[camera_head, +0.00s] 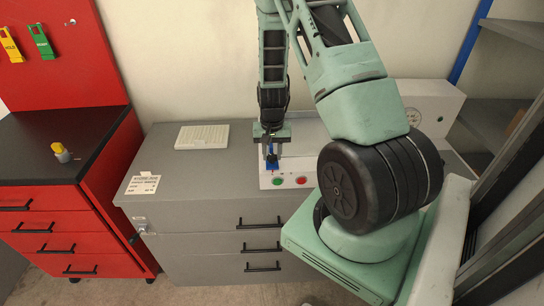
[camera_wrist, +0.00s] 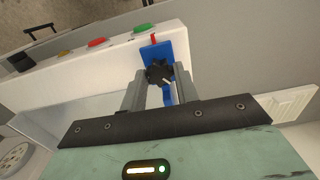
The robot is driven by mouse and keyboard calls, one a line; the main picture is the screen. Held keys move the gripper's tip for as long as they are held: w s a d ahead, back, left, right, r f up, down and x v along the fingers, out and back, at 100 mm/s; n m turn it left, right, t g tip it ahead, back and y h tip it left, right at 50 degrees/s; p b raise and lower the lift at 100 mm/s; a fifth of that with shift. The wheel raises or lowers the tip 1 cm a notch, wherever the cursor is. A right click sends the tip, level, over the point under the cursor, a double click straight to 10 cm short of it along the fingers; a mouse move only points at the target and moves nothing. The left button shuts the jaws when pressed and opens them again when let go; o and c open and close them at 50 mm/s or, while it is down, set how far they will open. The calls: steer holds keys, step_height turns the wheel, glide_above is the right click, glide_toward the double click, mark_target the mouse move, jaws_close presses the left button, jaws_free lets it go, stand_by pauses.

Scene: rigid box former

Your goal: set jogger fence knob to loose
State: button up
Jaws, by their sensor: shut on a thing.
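The jogger fence knob (camera_wrist: 159,74) is a black lobed knob with a pale pointer line, on a blue bracket (camera_wrist: 155,51) with a small red mark at its end. In the wrist view the knob lies between the two grey fingers of my gripper (camera_wrist: 160,80), which is shut on it. In the head view my gripper (camera_head: 271,150) points down at the blue bracket (camera_head: 272,166) on the white machine; the knob is small and dark there. I cannot tell which setting the pointer marks.
The white machine has a green button (camera_head: 278,181) and a red button (camera_head: 301,180) in front. It stands on a grey cabinet (camera_head: 190,190) with a white keyboard-like panel (camera_head: 202,136) at left. A red cabinet (camera_head: 60,215) with a yellow-topped item (camera_head: 60,152) stands further left.

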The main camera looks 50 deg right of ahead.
mark_target(272, 156)
steer(key=n+b, duration=0.1)
steer(key=n, duration=0.4)
steer(key=shift+n+b, duration=0.3)
steer(key=n, duration=0.5)
steer(key=shift+n, duration=0.4)
steer(key=o, duration=1)
step_height(272, 156, up, 18)
steer(key=shift+f+b, duration=0.25)
steer(key=shift+b, duration=0.75)
